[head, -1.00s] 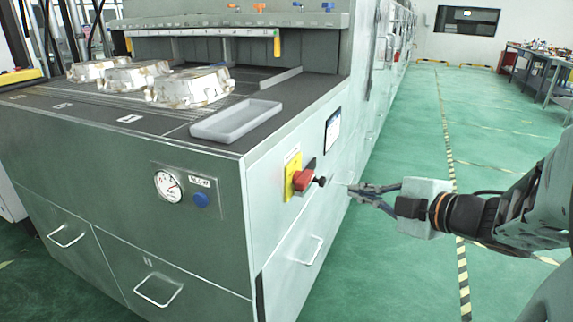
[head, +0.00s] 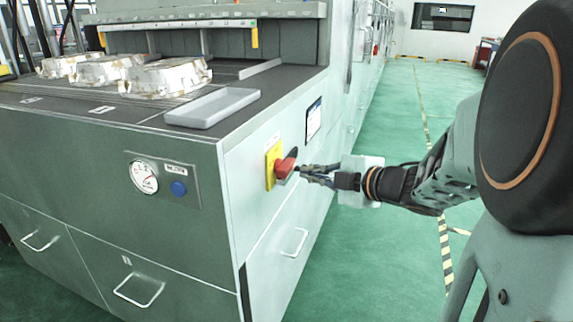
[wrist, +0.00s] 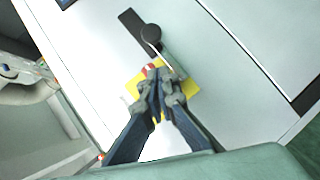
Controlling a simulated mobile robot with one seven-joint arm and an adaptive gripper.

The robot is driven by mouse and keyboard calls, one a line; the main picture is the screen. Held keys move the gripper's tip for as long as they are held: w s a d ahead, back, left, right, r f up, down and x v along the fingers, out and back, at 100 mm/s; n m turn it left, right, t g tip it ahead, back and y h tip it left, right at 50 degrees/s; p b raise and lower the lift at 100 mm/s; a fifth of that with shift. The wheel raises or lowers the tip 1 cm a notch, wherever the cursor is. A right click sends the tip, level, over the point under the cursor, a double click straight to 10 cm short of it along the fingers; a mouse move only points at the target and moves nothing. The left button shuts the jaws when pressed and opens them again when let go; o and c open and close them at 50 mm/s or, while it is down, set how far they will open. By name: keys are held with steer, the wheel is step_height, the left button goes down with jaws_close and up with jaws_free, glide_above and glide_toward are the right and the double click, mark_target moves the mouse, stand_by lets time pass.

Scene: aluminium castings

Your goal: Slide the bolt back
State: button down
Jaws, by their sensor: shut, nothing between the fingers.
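The bolt has a round black knob (wrist: 151,34) beside a dark plate (wrist: 130,20) on the machine's pale side panel. In the head view the dark plate (head: 293,153) shows just above the red switch, and the knob is mostly lost behind my fingertips. My gripper (head: 303,171) is shut and empty, pointing at the panel by the knob. In the wrist view my gripper (wrist: 160,72) has its tips just below the knob; I cannot tell whether they touch it.
A red rotary switch (head: 284,168) on a yellow plate (head: 270,165) sits close beside the bolt, partly behind my fingers in the wrist view. A drawer handle (head: 296,243) is below. A grey tray (head: 212,107) and castings (head: 168,77) lie on top. The green floor at right is clear.

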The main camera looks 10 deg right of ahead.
mark_target(296, 170)
steer(key=w, duration=0.1)
steer(key=w+f, duration=0.1)
steer(key=w+d+f+b, duration=0.1)
steer(key=shift+w, duration=0.4)
steer(key=w+d, duration=0.1)
steer(key=w, duration=0.1)
steer(key=w+d+p, duration=0.1)
steer(key=w, duration=0.1)
steer(key=shift+d, duration=0.15)
stand_by(0.4)
steer(key=v, duration=1.2)
steer(key=shift+w+r, duration=0.1)
